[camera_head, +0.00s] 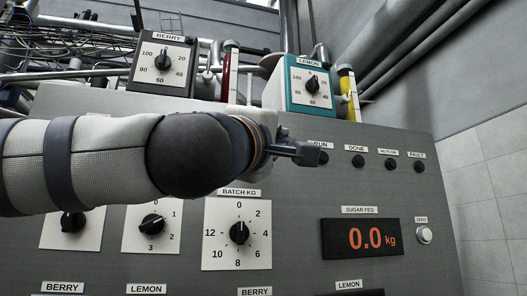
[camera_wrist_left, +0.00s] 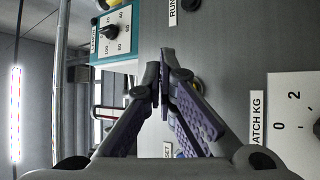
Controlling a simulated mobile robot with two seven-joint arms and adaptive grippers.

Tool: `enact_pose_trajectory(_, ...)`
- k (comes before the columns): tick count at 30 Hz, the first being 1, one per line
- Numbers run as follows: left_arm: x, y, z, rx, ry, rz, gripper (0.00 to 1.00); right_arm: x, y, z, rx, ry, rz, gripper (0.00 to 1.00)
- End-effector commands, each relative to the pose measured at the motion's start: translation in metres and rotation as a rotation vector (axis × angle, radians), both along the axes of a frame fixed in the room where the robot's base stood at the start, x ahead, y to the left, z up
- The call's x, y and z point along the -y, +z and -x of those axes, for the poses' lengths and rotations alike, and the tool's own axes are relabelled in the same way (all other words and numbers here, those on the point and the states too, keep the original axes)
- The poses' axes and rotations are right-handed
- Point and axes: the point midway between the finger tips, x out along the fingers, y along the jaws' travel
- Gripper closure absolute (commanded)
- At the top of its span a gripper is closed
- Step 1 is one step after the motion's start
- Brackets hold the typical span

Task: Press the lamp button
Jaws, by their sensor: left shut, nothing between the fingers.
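My left gripper (camera_head: 308,153) is shut and empty in front of the grey control panel (camera_head: 300,185); its fingertips are also in the left wrist view (camera_wrist_left: 161,72). In the head view the fingertips overlap the left edge of the dark RUN lamp (camera_head: 323,158). In the left wrist view a round knob or button with a yellowish rim (camera_wrist_left: 197,86) shows partly behind the fingers. A part-hidden label ending in "SET" (camera_wrist_left: 167,150) is nearby. No lamp button label is readable; my left arm covers part of the panel. Contact with the panel cannot be told. My right gripper is not in view.
Dark DONE (camera_head: 358,160), NO FLOW (camera_head: 391,164) and FAULT (camera_head: 419,167) lamps line the right. Below are the BATCH KG dial (camera_head: 239,233), the SUGAR FED display (camera_head: 361,238) reading 0.0 and the ZERO button (camera_head: 424,235). BERRY (camera_head: 162,62) and LEMON (camera_head: 310,86) dial boxes stand behind.

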Motion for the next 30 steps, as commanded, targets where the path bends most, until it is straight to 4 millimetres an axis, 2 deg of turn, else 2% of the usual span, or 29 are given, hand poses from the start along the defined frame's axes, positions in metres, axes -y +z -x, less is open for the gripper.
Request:
enact_pose_trajectory(3,-0.005,-0.001,-0.016,-0.001,0.001,0.000,1.00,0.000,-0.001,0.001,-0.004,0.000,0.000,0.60)
enact_pose_trajectory(9,-0.010,-0.001,-0.032,-0.001,0.000,0.000,1.00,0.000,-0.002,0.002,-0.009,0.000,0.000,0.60)
enact_pose_trajectory(30,-0.011,0.000,-0.034,0.001,0.000,-0.002,1.00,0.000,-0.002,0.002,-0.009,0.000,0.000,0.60)
